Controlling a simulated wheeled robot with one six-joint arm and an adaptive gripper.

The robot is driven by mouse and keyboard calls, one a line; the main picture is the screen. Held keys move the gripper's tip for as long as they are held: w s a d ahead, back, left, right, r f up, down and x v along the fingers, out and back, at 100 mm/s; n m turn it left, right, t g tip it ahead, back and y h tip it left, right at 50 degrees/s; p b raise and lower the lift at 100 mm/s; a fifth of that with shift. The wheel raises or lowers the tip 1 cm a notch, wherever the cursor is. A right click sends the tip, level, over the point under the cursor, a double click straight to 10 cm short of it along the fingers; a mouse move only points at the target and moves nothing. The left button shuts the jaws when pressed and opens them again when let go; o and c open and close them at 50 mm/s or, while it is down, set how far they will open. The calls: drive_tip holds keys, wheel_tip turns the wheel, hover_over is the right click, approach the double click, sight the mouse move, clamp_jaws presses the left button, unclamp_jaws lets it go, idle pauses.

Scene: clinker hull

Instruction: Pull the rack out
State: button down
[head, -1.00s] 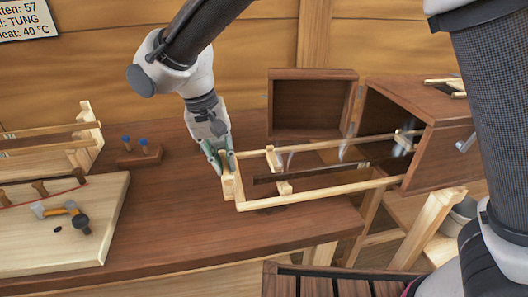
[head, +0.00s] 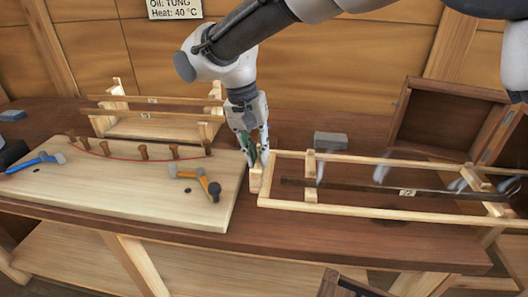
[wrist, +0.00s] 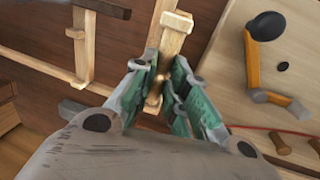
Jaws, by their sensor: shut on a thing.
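The rack (head: 340,211) is a long pale wooden frame, lying level and reaching right beyond the edge of the head view. A dark plank (head: 345,188) with a small label lies along it on crossbars. My gripper (head: 255,150) is at the rack's left end, shut on its upright wooden handle (head: 256,180). In the wrist view the green-padded fingers (wrist: 162,85) stand on both sides of the handle (wrist: 173,38). The box that held the rack is outside the view; its open door (head: 445,122) shows at the right. White wisps hang over the plank.
A pale board (head: 120,205) with pegs, a red line and hammers lies just left of my gripper. A wooden stand (head: 150,128) is behind it. A grey block (head: 330,140) sits behind the rack. Bare bench shows in front of the rack.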

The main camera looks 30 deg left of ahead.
idle(0.3)
drive_tip(key=c, duration=1.4)
unclamp_jaws()
drive_tip(key=r, duration=0.4)
drive_tip(key=a+r, duration=0.1)
drive_tip(key=r, duration=0.3)
drive_tip(key=a+r, duration=0.1)
drive_tip(key=r, duration=0.3)
drive_tip(key=shift+s+a, duration=0.15)
drive_tip(key=shift+s, duration=0.2)
drive_tip(key=shift+f, duration=0.1)
